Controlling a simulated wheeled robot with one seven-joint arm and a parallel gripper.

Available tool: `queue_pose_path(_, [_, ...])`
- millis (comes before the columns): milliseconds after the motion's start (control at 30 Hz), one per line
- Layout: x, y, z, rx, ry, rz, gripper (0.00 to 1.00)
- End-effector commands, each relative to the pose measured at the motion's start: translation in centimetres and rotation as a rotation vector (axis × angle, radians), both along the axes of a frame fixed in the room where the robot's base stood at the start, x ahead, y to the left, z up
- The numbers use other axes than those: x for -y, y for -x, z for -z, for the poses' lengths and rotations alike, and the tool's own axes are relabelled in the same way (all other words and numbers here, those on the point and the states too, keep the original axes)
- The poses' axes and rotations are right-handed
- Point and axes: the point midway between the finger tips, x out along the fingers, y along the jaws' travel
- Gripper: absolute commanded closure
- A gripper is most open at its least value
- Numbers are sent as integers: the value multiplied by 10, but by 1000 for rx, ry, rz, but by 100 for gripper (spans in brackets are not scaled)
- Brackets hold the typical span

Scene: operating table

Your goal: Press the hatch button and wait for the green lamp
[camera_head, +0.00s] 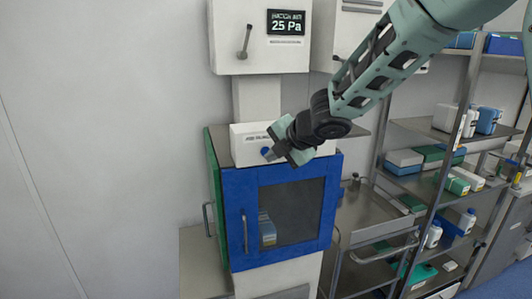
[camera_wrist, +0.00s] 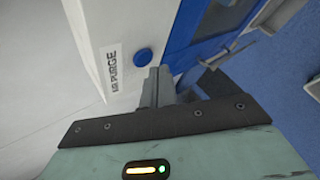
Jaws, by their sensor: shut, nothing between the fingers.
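The hatch (camera_head: 238,215) is a blue-framed cabinet with a dark window and a closed door. On top of it sits a white control box (camera_head: 245,133). In the wrist view the box (camera_wrist: 92,35) carries a label reading AIR PURGE (camera_wrist: 114,70) and a round blue button (camera_wrist: 143,56). The button (camera_head: 265,151) shows small in the head view beside my fingertips. My gripper (camera_head: 270,155) is shut and empty in front of the box. In the wrist view its fingertips (camera_wrist: 160,72) appear close to the button; I cannot tell if they touch. I see no lit lamp on the box.
A white cabinet with a 25 Pa display (camera_head: 286,22) hangs above. A metal cart (camera_head: 375,220) stands right of the hatch, beside shelves (camera_head: 425,128) with boxes and bottles. The wall to the left is bare.

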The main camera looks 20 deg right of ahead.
Motion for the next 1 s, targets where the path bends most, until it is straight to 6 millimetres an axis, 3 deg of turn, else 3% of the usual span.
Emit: queue_pose_path(1000, [0, -12, -1, 0, 0, 0, 100])
